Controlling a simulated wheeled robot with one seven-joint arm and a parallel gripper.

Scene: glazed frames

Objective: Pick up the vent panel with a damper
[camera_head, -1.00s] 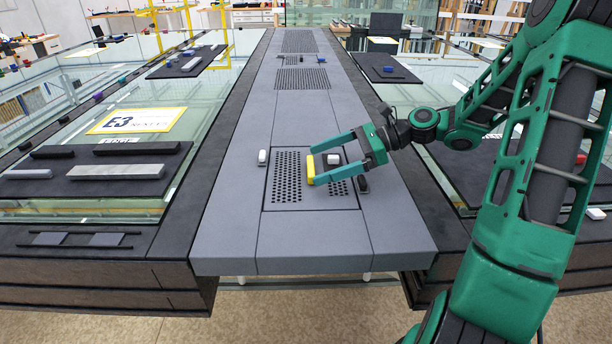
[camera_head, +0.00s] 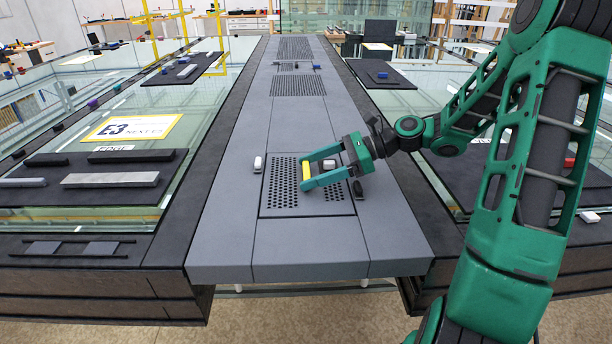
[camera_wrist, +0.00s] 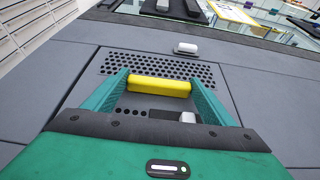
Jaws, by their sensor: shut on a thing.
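The vent panel (camera_head: 280,197) is a grey perforated plate in the grey strip, marked off by a dark outline. It also shows in the wrist view (camera_wrist: 82,95). A yellow bar (camera_head: 306,172) sits over its middle, and I take it as the panel's handle. My gripper (camera_head: 307,173) reaches in from the right, its green fingers shut on the two ends of the yellow bar (camera_wrist: 158,88). A small pale block (camera_head: 329,164) shows beyond the fingers, on the panel. The panel looks flush with the strip; I cannot tell if it is lifted. The fingers hide part of its holes.
A white block (camera_head: 258,163) stands left of the panel and a black one (camera_head: 357,188) at its right edge. Dark trays with grey bars (camera_head: 110,180) lie on glass to the left. The strip in front of the panel (camera_head: 310,248) is bare.

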